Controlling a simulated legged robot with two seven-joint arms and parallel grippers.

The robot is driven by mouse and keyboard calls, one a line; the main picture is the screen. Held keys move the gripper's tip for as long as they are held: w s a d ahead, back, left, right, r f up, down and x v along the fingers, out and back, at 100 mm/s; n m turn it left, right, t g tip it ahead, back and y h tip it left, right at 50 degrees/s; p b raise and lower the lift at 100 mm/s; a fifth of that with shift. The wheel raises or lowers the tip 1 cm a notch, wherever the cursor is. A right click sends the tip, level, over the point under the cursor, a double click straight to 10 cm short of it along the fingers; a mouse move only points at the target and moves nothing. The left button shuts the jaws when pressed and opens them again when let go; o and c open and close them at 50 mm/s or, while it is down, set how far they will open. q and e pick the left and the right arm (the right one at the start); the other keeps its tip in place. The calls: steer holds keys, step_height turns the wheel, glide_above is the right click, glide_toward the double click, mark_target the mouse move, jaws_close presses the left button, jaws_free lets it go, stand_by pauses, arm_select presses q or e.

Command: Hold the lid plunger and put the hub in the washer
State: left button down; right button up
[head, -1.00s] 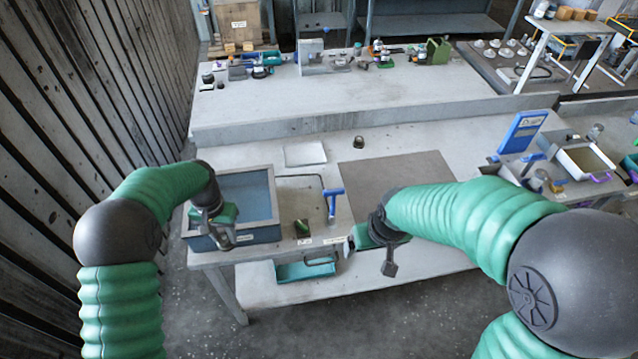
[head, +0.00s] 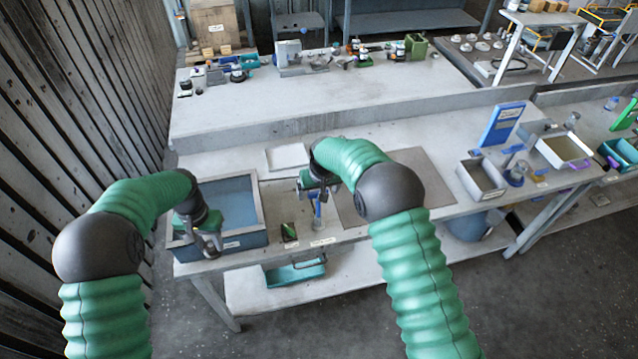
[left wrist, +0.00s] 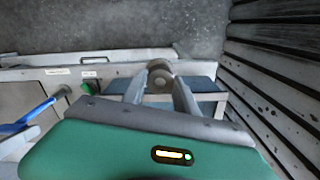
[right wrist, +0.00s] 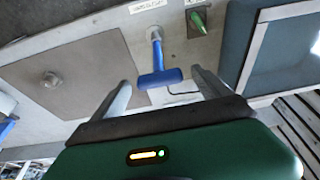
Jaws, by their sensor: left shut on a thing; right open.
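The washer (head: 262,208) is a grey-rimmed basin with a blue inside, at the left of the near table. My left gripper (left wrist: 160,82) is shut on the hub (left wrist: 159,72), a round grey piece. In the head view my left gripper (head: 210,240) is at the washer's front wall; the hub's exact height over it is unclear. The lid plunger (right wrist: 158,78) is a blue T-shaped handle standing upright right of the washer. My right gripper (right wrist: 162,82) is open, its fingers at either side of the handle, not closed on it. It also shows in the head view (head: 314,192).
A green-tipped item (right wrist: 198,20) stands near the plunger. A grey mat (right wrist: 80,75) with a grey knob (right wrist: 52,80) lies beside it. A grey bin (head: 482,182) and a blue board (head: 503,124) stand at the right.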

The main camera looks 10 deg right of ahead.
mark_target(318, 204)
steer(key=x, duration=0.4)
steer(key=shift+d+f, duration=0.1)
steer(key=shift+f, duration=0.05)
steer(key=shift+c, duration=0.5)
